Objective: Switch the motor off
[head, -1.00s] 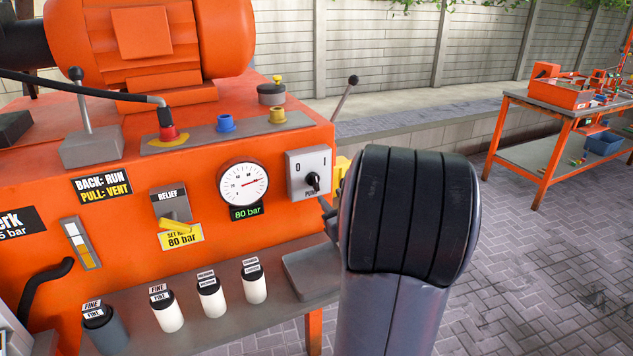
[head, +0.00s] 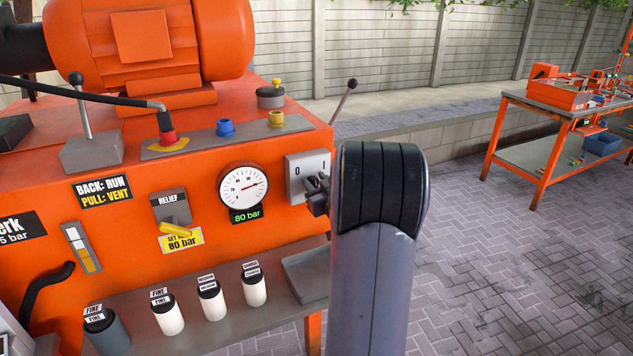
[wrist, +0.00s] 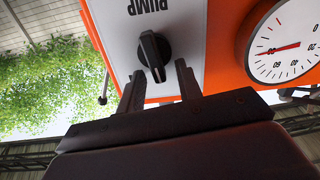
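The motor switch is a grey plate (head: 297,184) marked 0 and I on the orange machine's front, right of the round gauge. In the wrist view, its black rotary knob (wrist: 151,52) sits below the upside-down PUMP label, its white mark pointing down and slightly right there. My gripper (head: 317,190) is at the plate in the head view and hides the knob. In the wrist view my gripper (wrist: 159,74) is open, its dark fingers either side of the knob's lower end. I cannot tell whether they touch it.
The gauge (head: 243,187) has a display of 80 bar. Several labelled bottles (head: 252,285) stand on the shelf below. An orange workbench (head: 550,120) stands far right; paving between is clear.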

